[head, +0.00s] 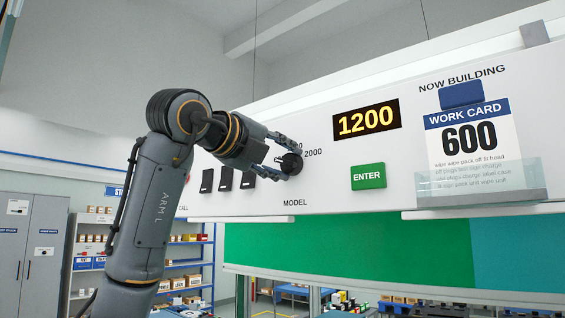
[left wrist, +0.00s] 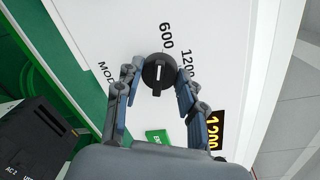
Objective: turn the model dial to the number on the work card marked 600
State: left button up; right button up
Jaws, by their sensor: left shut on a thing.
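The model dial (head: 292,164) is a round black knob on the white panel, with "2000" readable to its right in the head view. My left gripper (head: 286,157) is shut on it, one finger on each side. The left wrist view shows the dial (left wrist: 158,73) between the fingertips, with a white mark on its face and "600" and "1200" printed beside it. The display (head: 366,119) reads 1200. The work card (head: 470,141), marked 600, stands in a clear holder at the right. My right gripper is not in view.
A green ENTER button (head: 368,176) is right of the dial, below the display. Several black switches (head: 226,178) sit left of the dial, close under my left gripper. Shelves with boxes (head: 92,240) and grey cabinets (head: 38,245) stand far behind.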

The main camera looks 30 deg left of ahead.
pick_arm(q)
jog(key=shift+r, duration=0.15)
dwell(0.3)
jog(key=o, duration=1.2)
jog(key=shift+s, duration=0.1)
jog(key=s, duration=1.1)
jog(key=shift+s+a+r, duration=0.35)
jog(key=shift+s, duration=0.05)
